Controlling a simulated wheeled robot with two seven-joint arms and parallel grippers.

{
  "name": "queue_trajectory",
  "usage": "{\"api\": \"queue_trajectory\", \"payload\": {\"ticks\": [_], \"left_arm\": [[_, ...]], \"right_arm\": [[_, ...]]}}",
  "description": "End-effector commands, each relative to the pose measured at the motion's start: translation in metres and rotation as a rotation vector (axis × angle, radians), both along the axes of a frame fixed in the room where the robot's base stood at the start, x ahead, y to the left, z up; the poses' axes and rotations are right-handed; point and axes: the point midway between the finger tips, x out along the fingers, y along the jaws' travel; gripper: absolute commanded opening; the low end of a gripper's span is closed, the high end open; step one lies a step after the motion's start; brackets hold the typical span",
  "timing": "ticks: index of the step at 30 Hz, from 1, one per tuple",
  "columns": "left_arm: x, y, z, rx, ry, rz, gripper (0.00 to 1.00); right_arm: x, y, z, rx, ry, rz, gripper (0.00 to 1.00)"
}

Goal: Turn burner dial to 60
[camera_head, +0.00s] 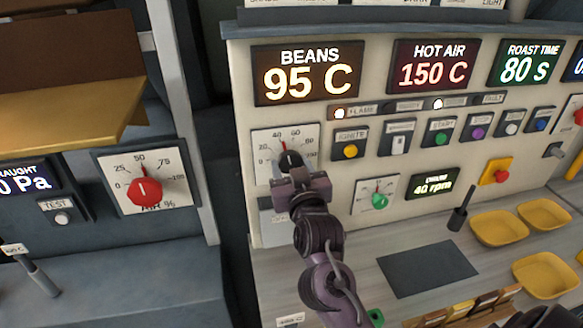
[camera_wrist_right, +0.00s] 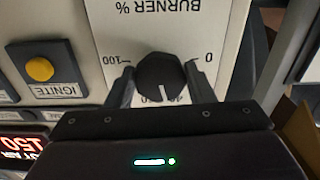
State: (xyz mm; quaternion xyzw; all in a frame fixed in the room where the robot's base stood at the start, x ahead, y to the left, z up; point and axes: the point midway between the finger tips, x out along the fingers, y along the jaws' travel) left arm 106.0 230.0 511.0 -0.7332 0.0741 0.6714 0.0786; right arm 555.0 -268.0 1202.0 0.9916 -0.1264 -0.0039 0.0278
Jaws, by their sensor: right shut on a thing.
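The burner dial (camera_head: 290,160) is a black knob on a white scale plate (camera_head: 310,135) below the BEANS display. In the right wrist view, the dial (camera_wrist_right: 160,75) appears upside down, with 0, 100 and "BURNER %" readable around it. My right gripper (camera_head: 289,167) is at the knob, with one finger on each side, shut on it. The knob's white pointer line faces the top of the scale, around the 40 and 60 marks; the gripper partly hides the numbers, so I cannot tell the exact value. My left gripper is not in view.
A red AIR % dial (camera_head: 144,190) is on the separate panel at left. An IGNITE button (camera_head: 350,151) and a green drum dial (camera_head: 379,200) are right of the burner dial. Yellow trays (camera_head: 498,228) and a dark mat (camera_head: 427,268) lie on the counter.

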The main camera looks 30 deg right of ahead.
Motion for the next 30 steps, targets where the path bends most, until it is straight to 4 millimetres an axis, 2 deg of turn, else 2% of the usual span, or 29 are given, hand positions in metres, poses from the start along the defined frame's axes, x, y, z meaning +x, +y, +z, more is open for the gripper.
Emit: {"api": "queue_trajectory", "payload": {"ticks": [18, 30], "left_arm": [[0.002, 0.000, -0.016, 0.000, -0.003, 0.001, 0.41], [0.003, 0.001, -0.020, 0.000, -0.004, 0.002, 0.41]], "right_arm": [[0.000, 0.001, -0.001, 0.442, -0.115, -0.001, 0.26], [0.000, 0.001, 0.000, 0.557, -0.144, 0.000, 0.26]]}}
